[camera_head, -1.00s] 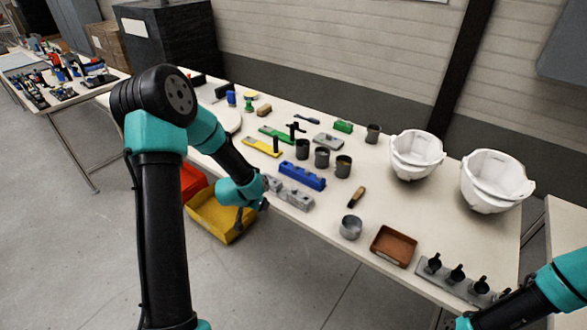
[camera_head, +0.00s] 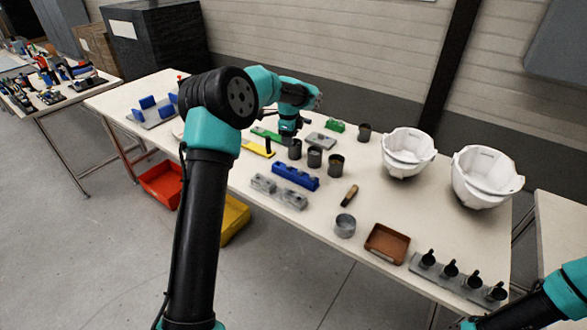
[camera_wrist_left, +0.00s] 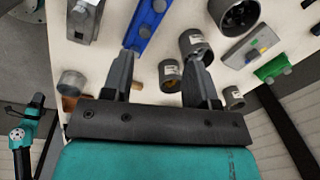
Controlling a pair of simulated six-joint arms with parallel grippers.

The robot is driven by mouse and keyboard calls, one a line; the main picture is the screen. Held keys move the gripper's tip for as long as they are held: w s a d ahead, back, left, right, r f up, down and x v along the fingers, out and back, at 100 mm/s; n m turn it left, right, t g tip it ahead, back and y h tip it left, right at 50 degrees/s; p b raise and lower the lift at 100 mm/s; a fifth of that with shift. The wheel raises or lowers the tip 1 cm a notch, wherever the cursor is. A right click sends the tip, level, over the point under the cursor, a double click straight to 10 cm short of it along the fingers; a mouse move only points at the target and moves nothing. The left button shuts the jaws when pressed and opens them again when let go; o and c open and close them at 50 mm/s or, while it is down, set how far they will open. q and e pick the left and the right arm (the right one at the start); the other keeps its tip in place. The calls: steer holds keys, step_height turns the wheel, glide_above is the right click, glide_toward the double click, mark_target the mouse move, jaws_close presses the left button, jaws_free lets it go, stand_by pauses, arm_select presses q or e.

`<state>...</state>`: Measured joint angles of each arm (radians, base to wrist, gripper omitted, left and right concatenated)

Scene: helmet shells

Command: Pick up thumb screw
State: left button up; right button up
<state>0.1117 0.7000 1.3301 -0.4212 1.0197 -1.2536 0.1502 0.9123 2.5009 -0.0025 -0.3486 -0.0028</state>
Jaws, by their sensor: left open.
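I cannot pick out the thumb screw for certain in either view. Several dark cups stand mid-table, one of them at the front right (camera_head: 336,165); their contents are too small to tell. My left gripper (camera_head: 288,136) points down over the table near the green strip (camera_head: 265,134), behind the cups. In the left wrist view my left gripper (camera_wrist_left: 160,60) is open, with nothing between its fingers. There a cup (camera_wrist_left: 170,76) lies beyond and between the fingers, and another cup (camera_wrist_left: 196,46) is partly hidden by the right finger. My right gripper is out of view.
A blue block (camera_head: 295,177), grey blocks (camera_head: 278,190), a metal cup (camera_head: 345,226) and a brown tray (camera_head: 387,243) lie toward the front. White helmet shells (camera_head: 487,178) stand right. A grey rack (camera_head: 460,283) holds black pieces. Table between tray and helmets is clear.

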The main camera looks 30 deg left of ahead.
arm_select(q)
steer(key=shift+m+g+y, duration=0.6)
steer(key=shift+m, duration=0.3)
steer(key=r, duration=0.3)
steer(key=w+d+r, duration=0.1)
steer(key=shift+w+r, duration=0.1)
steer(key=shift+r, duration=0.1)
glide_above(289, 165)
steer(key=f, duration=1.2)
steer(key=shift+d+f, duration=0.1)
steer(key=shift+d, duration=0.25)
steer(key=shift+a+f, duration=0.2)
steer(key=shift+f, duration=2.4)
